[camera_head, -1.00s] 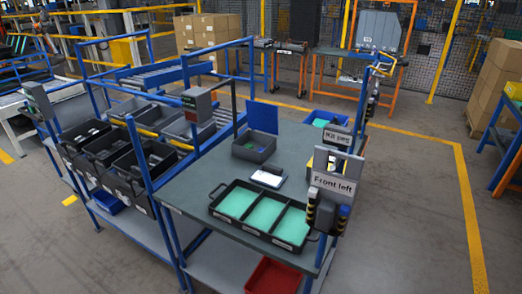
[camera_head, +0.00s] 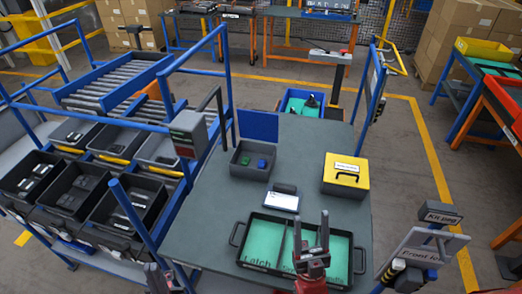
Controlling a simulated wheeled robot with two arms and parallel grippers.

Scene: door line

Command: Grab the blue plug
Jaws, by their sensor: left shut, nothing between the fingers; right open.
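A small blue piece (camera_head: 245,159), likely the blue plug, lies in a grey open bin (camera_head: 236,170) on the grey table. A green piece (camera_head: 262,164) lies beside it in the same bin. My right gripper (camera_head: 311,222) is open and empty over the black tray with green compartments, in front of and to the right of the bin, apart from the blue piece. My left gripper (camera_head: 160,278) is at the bottom edge, left of the table, shut and empty. Its lower part is cut off by the frame.
The black tray (camera_head: 240,233) sits at the table's front. A white device (camera_head: 281,201) lies between tray and bin. A yellow box with a handle (camera_head: 345,182) stands to the right. Blue posts and black bins (camera_head: 130,205) are on the left. Sign posts (camera_head: 425,250) stand at right.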

